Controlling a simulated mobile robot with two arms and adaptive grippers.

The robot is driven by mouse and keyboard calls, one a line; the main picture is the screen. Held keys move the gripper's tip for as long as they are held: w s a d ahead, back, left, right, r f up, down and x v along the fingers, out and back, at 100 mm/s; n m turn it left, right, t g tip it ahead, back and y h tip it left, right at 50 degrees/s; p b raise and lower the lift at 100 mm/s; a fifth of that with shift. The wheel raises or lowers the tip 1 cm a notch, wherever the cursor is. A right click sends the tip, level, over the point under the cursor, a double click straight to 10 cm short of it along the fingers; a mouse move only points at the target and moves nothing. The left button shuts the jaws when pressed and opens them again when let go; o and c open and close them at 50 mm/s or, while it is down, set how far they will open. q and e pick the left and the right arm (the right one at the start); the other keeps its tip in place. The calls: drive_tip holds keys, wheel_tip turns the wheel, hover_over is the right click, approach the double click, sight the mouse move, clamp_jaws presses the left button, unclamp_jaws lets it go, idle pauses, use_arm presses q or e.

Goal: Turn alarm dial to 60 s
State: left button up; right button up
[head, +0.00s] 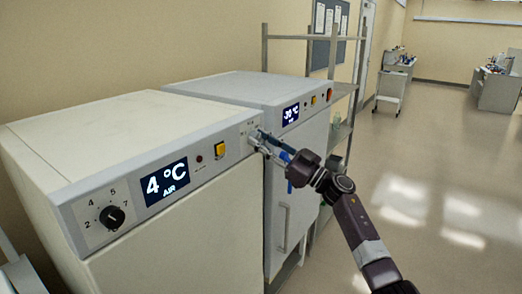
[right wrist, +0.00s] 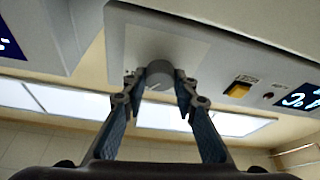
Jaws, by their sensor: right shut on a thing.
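The alarm dial is a small grey knob (right wrist: 160,74) on a pale plate at the right end of the near cabinet's front panel (head: 150,172). My right gripper (head: 262,139) reaches this end of the panel and mostly hides the knob in the head view. In the right wrist view its two fingers (right wrist: 158,88) are closed on the knob's sides. The scale marks around the knob are too faint to read, so its setting cannot be told. My left gripper is in neither view.
The same panel has a black numbered dial (head: 112,217), a "4 °C AIR" display (head: 166,184) and a yellow switch (head: 219,149). A second cabinet (head: 296,175) with its own display stands just beyond. A metal shelf rack (head: 345,120) stands behind it. Floor to the right is clear.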

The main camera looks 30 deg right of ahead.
drive_tip(key=n+g+y+b, duration=0.1)
drive_tip(key=n+b, duration=0.1)
drive_tip(key=n, duration=0.1)
drive_tip(key=n+g+y+b, duration=0.1)
drive_tip(key=n, duration=0.2)
drive_tip(key=shift+d+n+b, duration=0.2)
drive_tip(key=shift+n+b, duration=0.1)
drive_tip(key=shift+b, duration=0.05)
drive_tip(key=shift+n+g+y+b, duration=0.45)
drive_tip(key=shift+n+g, duration=0.15)
drive_tip(key=shift+n, duration=0.6)
drive_tip(key=shift+r+n+g+y, duration=0.1)
drive_tip(key=shift+n+g+y, duration=0.15)
drive_tip(key=shift+n+g, duration=0.65)
drive_tip(key=n, duration=0.2)
drive_tip(key=shift+r+n, duration=0.1)
drive_tip(key=shift+n, duration=0.2)
drive_tip(key=n+g, duration=0.1)
drive_tip(key=n, duration=0.1)
drive_tip(key=shift+r+n, duration=0.1)
drive_tip(key=shift+n, duration=0.3)
drive_tip(key=n, duration=0.2)
drive_tip(key=n+g+h+p, duration=0.1)
drive_tip(key=n, duration=0.1)
drive_tip(key=shift+g, duration=0.3)
drive_tip(key=shift+n+h+p, duration=0.35)
drive_tip(key=shift+n+h, duration=0.05)
drive_tip(key=shift+n, duration=0.3)
drive_tip(key=shift+a, duration=0.1)
